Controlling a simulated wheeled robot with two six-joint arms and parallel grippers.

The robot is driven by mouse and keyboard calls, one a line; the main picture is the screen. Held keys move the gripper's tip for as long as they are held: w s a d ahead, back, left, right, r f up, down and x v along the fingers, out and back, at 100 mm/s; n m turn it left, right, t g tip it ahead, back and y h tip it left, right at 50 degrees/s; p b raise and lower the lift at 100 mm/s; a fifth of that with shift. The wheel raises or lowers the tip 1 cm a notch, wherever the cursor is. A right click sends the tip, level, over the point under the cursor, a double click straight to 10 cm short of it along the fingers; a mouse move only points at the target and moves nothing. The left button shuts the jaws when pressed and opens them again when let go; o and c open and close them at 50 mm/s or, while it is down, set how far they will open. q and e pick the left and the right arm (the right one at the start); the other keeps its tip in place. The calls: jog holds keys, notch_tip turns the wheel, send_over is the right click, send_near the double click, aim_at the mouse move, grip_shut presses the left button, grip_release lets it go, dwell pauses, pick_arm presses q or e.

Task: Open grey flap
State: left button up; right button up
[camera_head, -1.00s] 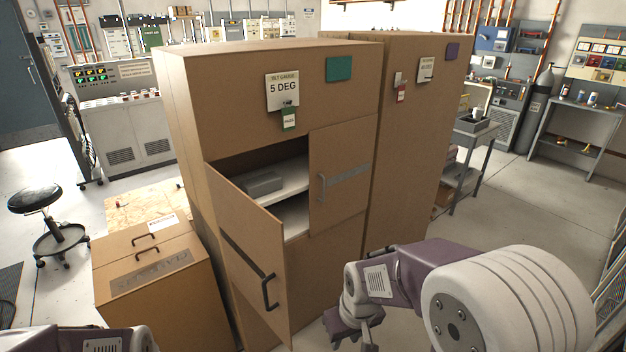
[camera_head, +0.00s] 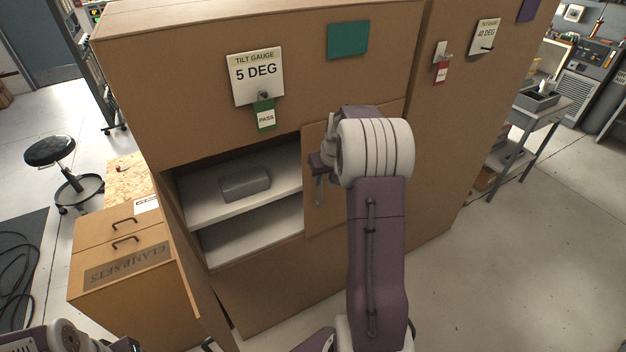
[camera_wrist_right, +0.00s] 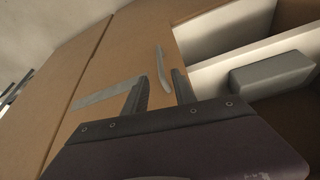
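The right cabinet door (camera_head: 318,215) is brown and looks shut. It bears a grey strip (camera_wrist_right: 103,95), hidden behind my arm in the head view, and a grey upright handle (camera_wrist_right: 162,68). My right gripper (camera_head: 320,163) is at this door's upper left, close to the handle. In the right wrist view the gripper (camera_wrist_right: 160,92) has its two dark fingers apart, with the handle beyond and between them; I cannot tell whether they touch it. The left cabinet door (camera_head: 188,262) stands open, seen nearly edge-on. My left gripper is out of view.
Inside the cabinet, a grey box (camera_head: 245,184) sits on a white shelf (camera_head: 205,205). A brown clamp-sets box (camera_head: 120,262) stands at left, by a black stool (camera_head: 52,152). A second brown cabinet (camera_head: 450,120) adjoins on the right. Floor at right is clear.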

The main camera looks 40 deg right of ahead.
aim_at(321, 188)
jog(key=p+x, duration=0.1)
jog(key=x, duration=0.8)
grip_shut()
dwell(1.3)
